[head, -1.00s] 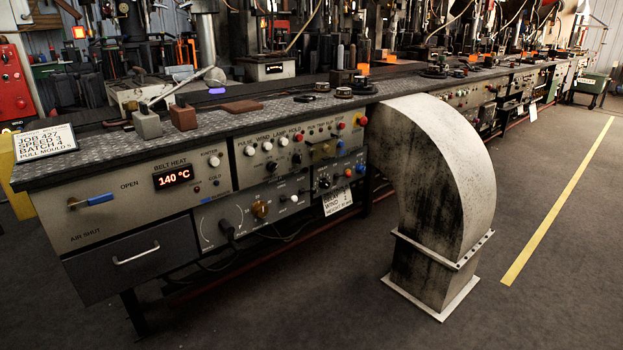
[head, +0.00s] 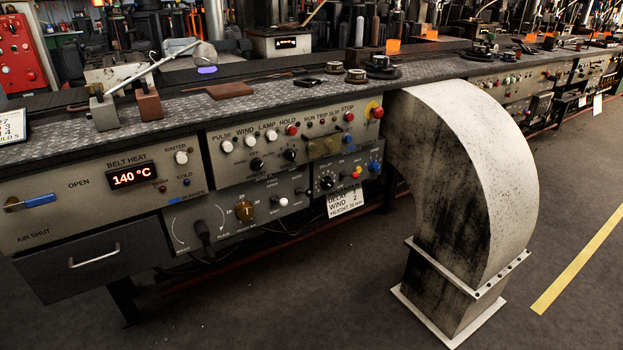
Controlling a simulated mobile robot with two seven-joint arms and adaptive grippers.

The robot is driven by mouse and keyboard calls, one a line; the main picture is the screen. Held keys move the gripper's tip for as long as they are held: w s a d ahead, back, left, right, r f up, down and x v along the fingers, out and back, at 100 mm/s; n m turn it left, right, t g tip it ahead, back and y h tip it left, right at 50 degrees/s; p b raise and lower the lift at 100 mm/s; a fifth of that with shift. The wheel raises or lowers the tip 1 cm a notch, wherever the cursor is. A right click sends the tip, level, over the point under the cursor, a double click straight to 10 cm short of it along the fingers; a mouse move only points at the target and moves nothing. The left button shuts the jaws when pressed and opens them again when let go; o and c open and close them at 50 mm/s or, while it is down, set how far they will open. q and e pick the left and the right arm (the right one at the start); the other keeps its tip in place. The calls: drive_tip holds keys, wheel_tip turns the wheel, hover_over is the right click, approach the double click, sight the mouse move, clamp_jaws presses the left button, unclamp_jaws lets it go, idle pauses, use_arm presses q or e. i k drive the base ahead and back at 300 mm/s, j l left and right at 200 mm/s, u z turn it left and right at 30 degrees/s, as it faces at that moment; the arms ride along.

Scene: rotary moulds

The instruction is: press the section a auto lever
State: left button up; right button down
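The control panel (head: 290,145) under the bench carries a row of labelled buttons, black knobs and a brass-coloured piece (head: 325,146). Lettering above a black knob (head: 257,164) is too small to read surely. A lower panel (head: 240,212) has a brown knob (head: 244,210), a white-tipped control (head: 283,201) and a black knob (head: 326,182). A blue-handled lever (head: 40,200) sits between the words OPEN and AIR SHUT. I cannot tell which control is the section A auto lever. Neither of my grippers shows.
A large grey duct (head: 480,170) stands in front of the bench, right of the panels. A drawer (head: 95,262) is shut at left. The bench top (head: 270,108) holds blocks, a rod and moulds. Floor (head: 250,310) in front is clear.

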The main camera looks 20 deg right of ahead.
sight(309, 193)
drive_tip(key=i+l+u, duration=0.1)
drive_tip(key=l, duration=0.35)
drive_tip(key=i+l+u, duration=0.1)
drive_tip(key=l, duration=0.4)
drive_tip(key=i+l+u, duration=0.1)
drive_tip(key=l, duration=0.4)
